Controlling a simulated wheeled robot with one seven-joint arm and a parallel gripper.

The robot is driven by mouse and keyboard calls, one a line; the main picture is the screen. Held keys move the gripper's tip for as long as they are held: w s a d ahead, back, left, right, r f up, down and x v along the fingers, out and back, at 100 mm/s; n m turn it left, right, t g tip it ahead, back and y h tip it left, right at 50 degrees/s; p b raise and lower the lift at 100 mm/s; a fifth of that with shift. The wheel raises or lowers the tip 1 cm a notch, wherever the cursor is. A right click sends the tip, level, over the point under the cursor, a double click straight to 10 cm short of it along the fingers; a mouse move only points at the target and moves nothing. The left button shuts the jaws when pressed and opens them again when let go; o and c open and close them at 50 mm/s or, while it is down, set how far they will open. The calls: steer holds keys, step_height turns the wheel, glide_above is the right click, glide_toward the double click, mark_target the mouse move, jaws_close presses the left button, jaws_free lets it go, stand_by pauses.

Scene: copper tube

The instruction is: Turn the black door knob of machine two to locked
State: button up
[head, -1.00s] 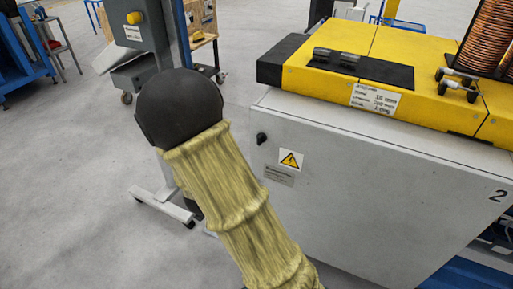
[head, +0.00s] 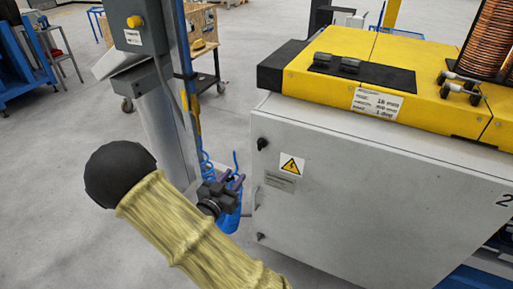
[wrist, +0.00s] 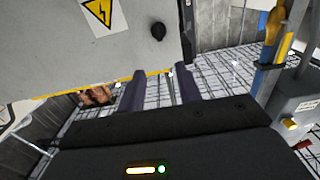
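Machine two is a pale grey cabinet (head: 370,205) with a "2" at its right edge. A small black knob (head: 262,143) sits near the upper left corner of its door, beside a yellow warning sign (head: 291,165). A second dark knob (head: 261,236) sits lower on the same edge. My gripper (head: 233,180) is left of the door, below the upper knob and apart from it. In the wrist view a black knob (wrist: 157,32) shows beyond the two fingers of my gripper (wrist: 162,76), which are spread with nothing between them. The knob's turn position is too small to tell.
A yellow machine top (head: 420,60) with a black plate and copper coils lies above the cabinet. A grey post with a control box (head: 138,28) and blue hoses stands close behind my gripper. Open floor (head: 50,190) lies at the left.

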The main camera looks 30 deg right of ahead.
mark_target(259, 145)
steer(key=p+x, duration=0.2)
steer(key=x, duration=1.4)
steer(key=shift+d, duration=0.1)
jaws_close()
